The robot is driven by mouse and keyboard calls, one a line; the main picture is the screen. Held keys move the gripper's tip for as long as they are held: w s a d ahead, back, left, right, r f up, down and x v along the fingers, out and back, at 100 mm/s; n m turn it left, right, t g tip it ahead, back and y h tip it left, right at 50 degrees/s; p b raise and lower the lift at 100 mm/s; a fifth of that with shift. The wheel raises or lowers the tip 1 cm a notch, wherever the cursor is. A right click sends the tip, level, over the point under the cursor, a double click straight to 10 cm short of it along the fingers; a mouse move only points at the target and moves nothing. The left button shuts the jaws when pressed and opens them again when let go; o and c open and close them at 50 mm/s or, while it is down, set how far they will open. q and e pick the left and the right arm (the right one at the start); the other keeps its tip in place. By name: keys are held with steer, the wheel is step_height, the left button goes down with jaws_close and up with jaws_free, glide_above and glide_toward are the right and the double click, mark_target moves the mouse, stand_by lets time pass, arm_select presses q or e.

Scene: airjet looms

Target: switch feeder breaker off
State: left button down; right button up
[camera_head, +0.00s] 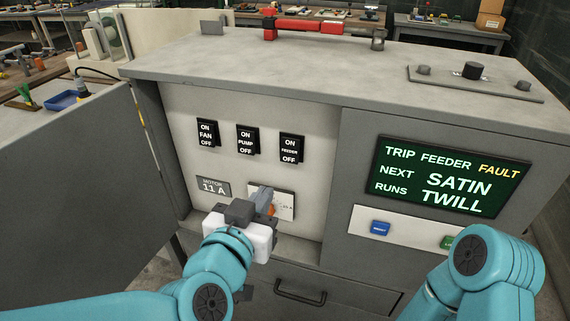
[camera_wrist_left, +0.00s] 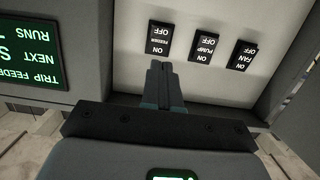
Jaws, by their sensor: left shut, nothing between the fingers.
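The feeder breaker (camera_head: 291,149) is a black switch marked ON and OFF, the rightmost of three on the pale panel. It also shows in the left wrist view (camera_wrist_left: 160,38), where the panel appears upside down. The pump breaker (camera_head: 247,140) and fan breaker (camera_head: 207,134) are to its left. Which way each is set is too small to tell. My left gripper (camera_head: 265,194) is shut and empty, below the feeder breaker. In the left wrist view its fingertips (camera_wrist_left: 157,65) point at the breaker, with no clear contact. My right gripper is out of view.
A screen (camera_head: 450,176) right of the panel reads TRIP FEEDER FAULT. A plate (camera_head: 213,187) reads MOTOR 11 A. Another plate (camera_head: 286,204) is partly hidden behind my left gripper. Blue (camera_head: 380,228) and green buttons sit below the screen. A drawer handle (camera_head: 300,293) is lower down.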

mark_target(289, 156)
arm_select(q)
steer(key=x, duration=1.3)
steer(key=f+t+b, duration=0.1)
steer(key=b, duration=0.5)
steer(key=t+h+b, duration=0.1)
steer(key=t+b, duration=0.1)
steer(key=b, duration=0.4)
steer(key=shift+w+f, duration=0.35)
steer(key=shift+r, duration=0.65)
steer(key=shift+f, duration=0.1)
